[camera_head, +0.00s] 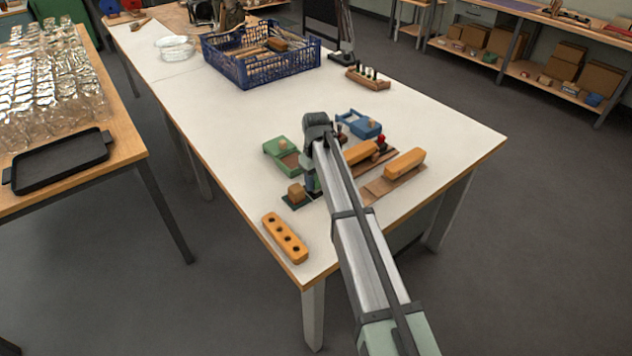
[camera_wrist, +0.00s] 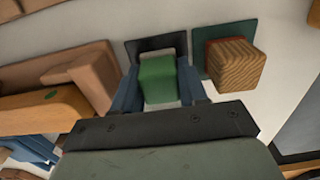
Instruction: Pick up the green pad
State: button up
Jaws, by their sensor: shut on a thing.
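In the wrist view, a green block (camera_wrist: 157,80) stands on a dark flat plate (camera_wrist: 150,48). My gripper (camera_wrist: 160,88) has its two blue fingers closed on either side of the green block. Whether the plate touches the table I cannot tell. Beside it on the right is a dark green pad (camera_wrist: 234,32) with a red layer and a ribbed wooden block (camera_wrist: 236,64) on it. In the head view, my gripper (camera_head: 311,184) is low over the table, right of that wooden block (camera_head: 296,191); the held green block is mostly hidden by my arm.
On the white table (camera_head: 215,150) are a green tray-like holder (camera_head: 278,146), a blue one (camera_head: 365,128), orange-backed brushes (camera_head: 405,163) and an orange bar with holes (camera_head: 285,238). A blue crate (camera_head: 245,68) stands farther back. The table left of the tools is clear.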

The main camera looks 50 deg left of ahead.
aim_at(316, 176)
notch_tip(316, 176, up, 10)
dwell(0.6)
jog(key=o, duration=0.4)
jog(key=c, duration=0.3)
jog(key=a, duration=1.3)
jog(key=shift+w+d+f, duration=0.1)
jog(key=shift+w+f, duration=0.05)
jog(key=shift+f, duration=1.5)
jog(key=shift+w+d+f, duration=0.1)
jog(key=shift+f, duration=1.55)
